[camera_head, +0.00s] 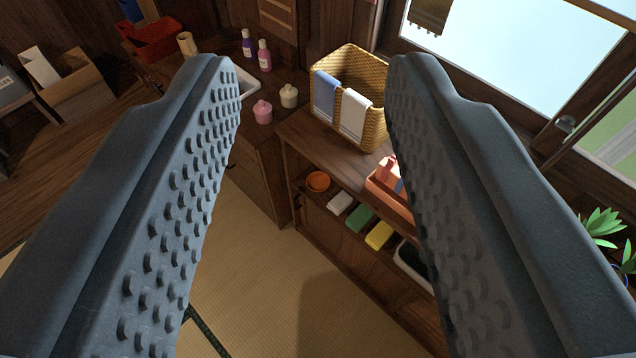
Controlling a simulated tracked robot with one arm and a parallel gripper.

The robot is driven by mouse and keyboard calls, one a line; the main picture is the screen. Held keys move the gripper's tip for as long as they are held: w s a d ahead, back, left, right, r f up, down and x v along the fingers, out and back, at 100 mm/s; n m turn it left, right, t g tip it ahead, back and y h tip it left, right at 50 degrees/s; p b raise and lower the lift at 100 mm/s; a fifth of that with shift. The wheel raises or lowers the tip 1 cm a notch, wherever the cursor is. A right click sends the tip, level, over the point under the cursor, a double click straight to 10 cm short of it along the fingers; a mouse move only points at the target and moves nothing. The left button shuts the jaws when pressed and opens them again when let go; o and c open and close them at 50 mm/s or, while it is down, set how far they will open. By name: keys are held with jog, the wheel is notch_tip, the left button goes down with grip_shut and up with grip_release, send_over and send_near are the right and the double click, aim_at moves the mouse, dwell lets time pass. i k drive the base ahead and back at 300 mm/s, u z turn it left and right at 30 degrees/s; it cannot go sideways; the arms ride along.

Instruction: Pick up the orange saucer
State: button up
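The orange saucer (318,181) is a small round dish. It lies at the left end of the lower, open shelf of a wooden cabinet (333,150), near the middle of the view. My gripper (310,70) is wide open, with its two dark, studded fingers on the left and right of the picture. Nothing is between the fingers. The saucer shows in the gap between them, well beyond and below the tips. The saucer is not touched by the gripper.
White (340,202), green (360,218) and yellow (380,235) blocks line the shelf right of the saucer. An orange-red bin (385,197) is partly hidden by the right finger. A wicker basket (348,88) with towels stands on top. Tatami floor (270,290) in front is clear.

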aim_at(317, 181)
jog(key=z, duration=2.35)
jog(key=k, duration=1.1)
jog(key=u, duration=1.5)
jog(key=i, duration=1)
